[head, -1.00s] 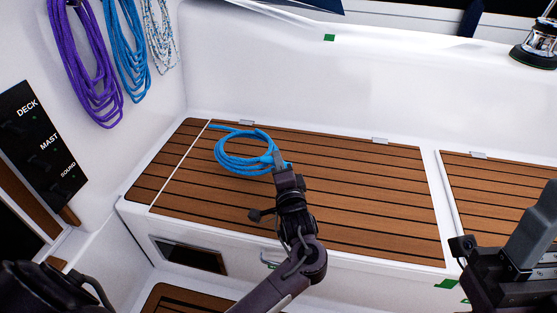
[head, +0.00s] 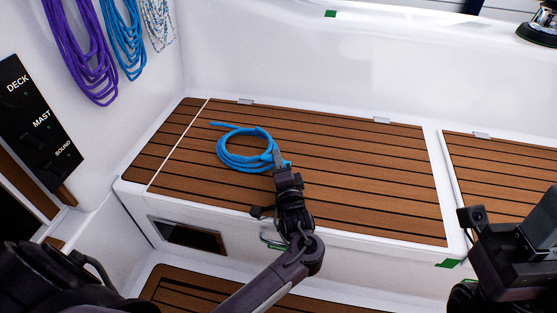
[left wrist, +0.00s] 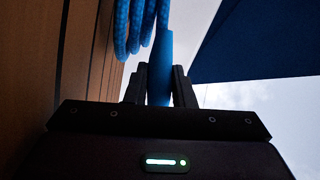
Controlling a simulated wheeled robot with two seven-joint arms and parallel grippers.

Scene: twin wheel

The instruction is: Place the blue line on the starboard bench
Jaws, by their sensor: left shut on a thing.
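The blue line (head: 246,165) is a bright blue coil over the left part of the teak-slatted starboard bench (head: 350,185), with a short tail end pointing left. My left gripper (head: 279,163) is at the coil's right side, shut on the blue line. In the left wrist view a blue part of the line (left wrist: 160,60) stands between the two dark fingers, with the coil's loops (left wrist: 135,22) beyond it, close to the planks. I cannot tell whether the whole coil rests on the slats. My right arm shows at the right edge, but its fingertips are not seen.
A winch (head: 540,30) stands at the upper right. The bench's middle and right are clear.

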